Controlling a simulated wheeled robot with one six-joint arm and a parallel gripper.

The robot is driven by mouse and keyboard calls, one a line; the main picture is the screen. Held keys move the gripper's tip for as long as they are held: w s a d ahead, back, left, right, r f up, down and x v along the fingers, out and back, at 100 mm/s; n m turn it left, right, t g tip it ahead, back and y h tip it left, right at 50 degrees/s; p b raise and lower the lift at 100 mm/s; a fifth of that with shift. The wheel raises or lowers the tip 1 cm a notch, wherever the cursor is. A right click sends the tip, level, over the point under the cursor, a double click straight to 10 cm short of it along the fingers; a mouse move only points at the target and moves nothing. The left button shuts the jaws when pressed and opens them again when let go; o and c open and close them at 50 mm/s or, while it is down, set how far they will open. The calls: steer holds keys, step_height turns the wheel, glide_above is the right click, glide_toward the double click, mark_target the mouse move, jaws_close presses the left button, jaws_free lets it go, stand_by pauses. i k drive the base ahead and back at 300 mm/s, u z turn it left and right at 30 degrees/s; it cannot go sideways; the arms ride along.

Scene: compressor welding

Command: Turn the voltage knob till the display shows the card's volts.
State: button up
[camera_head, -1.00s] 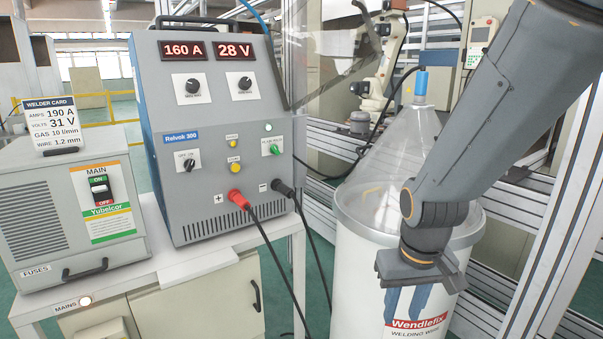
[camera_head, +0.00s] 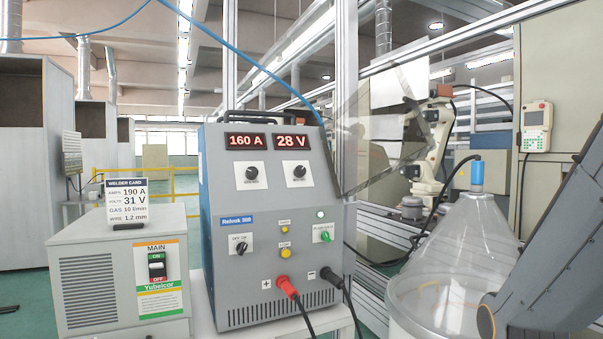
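The grey Relvok 300 welder (camera_head: 270,270) stands on a white bench. Its right display (camera_head: 292,141) reads 28 V and its left display (camera_head: 245,141) reads 160 A. The voltage knob (camera_head: 299,171) is the black knob on a white plate below the 28 V display. The welder card (camera_head: 127,204) stands on the mains box at left and reads 190 A and 31 V. My arm enters at the lower right, beside the wire drum and well right of the welder. My gripper is below the picture's edge, so its state is hidden.
The mains box (camera_head: 75,285) with its switch stands left of the welder. A clear cone (camera_head: 460,235) tops the wire drum at right. Red and black cables hang from the welder's front. Another knob (camera_head: 252,173) sits left of the voltage knob.

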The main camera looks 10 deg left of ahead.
mark_target(300, 171)
steer(key=u, duration=1)
steer(key=i, duration=0.6)
steer(key=u, duration=0.2)
